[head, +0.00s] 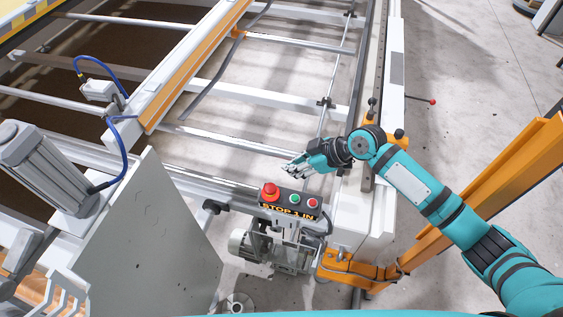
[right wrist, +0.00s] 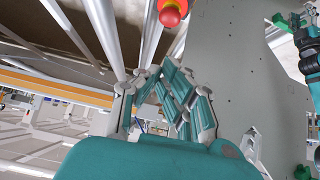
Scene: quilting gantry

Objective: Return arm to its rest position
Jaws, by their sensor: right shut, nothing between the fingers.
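My right arm (head: 418,188) is teal with dark bands and reaches in from the lower right of the head view. Its gripper (head: 290,168) points left, above the frame rails and just behind the button box (head: 291,201). The fingers are shut and empty. In the right wrist view the teal fingers of the right gripper (right wrist: 165,75) come together, with a red knob (right wrist: 172,12) beyond them at the top. A teal and dark arm part shows at the right edge of the right wrist view, likely my left arm; its fingers are too small to read.
The button box carries a red mushroom button (head: 270,190), a green and a red button. An orange post (head: 490,185) stands right of my arm. A grey panel (head: 150,240) and a motor (head: 45,160) are at the left. Open floor (head: 470,75) lies at the upper right.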

